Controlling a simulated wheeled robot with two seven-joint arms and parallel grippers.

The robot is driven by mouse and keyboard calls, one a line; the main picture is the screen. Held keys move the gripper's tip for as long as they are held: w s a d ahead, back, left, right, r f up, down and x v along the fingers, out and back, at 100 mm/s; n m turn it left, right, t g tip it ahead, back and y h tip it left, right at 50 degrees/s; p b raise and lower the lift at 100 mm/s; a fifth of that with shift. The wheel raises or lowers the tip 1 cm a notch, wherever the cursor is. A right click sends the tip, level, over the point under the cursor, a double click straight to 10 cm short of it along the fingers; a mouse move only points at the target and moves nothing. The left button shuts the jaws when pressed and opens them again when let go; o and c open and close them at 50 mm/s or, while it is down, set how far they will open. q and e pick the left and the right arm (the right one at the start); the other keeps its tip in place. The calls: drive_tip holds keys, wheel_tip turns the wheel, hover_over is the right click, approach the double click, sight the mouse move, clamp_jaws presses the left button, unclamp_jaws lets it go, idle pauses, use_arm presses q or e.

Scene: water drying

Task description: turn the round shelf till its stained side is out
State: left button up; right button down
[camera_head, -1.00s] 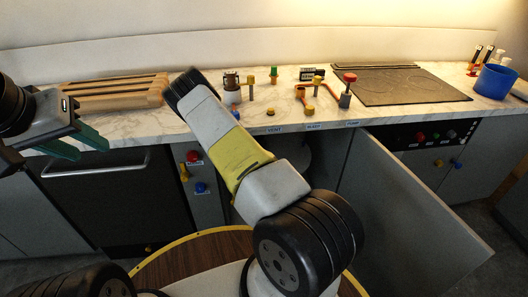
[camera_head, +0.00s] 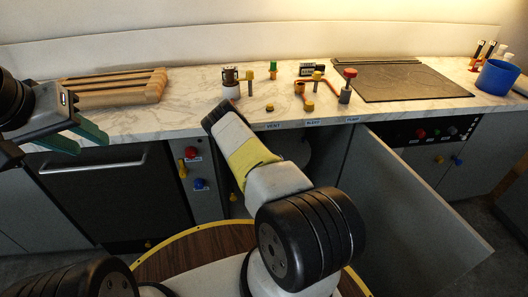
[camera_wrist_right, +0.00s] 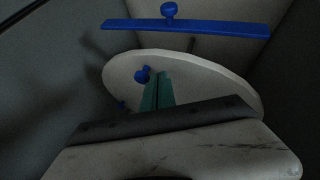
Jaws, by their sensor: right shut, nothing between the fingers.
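The round shelf (camera_wrist_right: 205,80) is a pale disc inside the dark cabinet in the right wrist view. A blue knob (camera_wrist_right: 142,75) stands on it. No stain can be made out on the part I see. My right gripper (camera_wrist_right: 158,78) is shut and empty, its green fingers over the disc just right of the knob; I cannot tell whether they touch it. The fingers hide part of the disc. In the head view my right arm reaches into the cabinet opening and its gripper is hidden. My left gripper (camera_head: 77,137) is open and empty in front of the counter at the left.
A blue bar (camera_wrist_right: 185,27) with a knob crosses behind the disc. The cabinet door (camera_head: 415,205) stands open to the right. The marble counter (camera_head: 200,112) above holds several valves, a slatted wooden rack (camera_head: 115,88), a dark cooktop (camera_head: 395,82) and a blue cup (camera_head: 496,79).

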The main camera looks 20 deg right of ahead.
drive_tip(key=shift+d, duration=0.45)
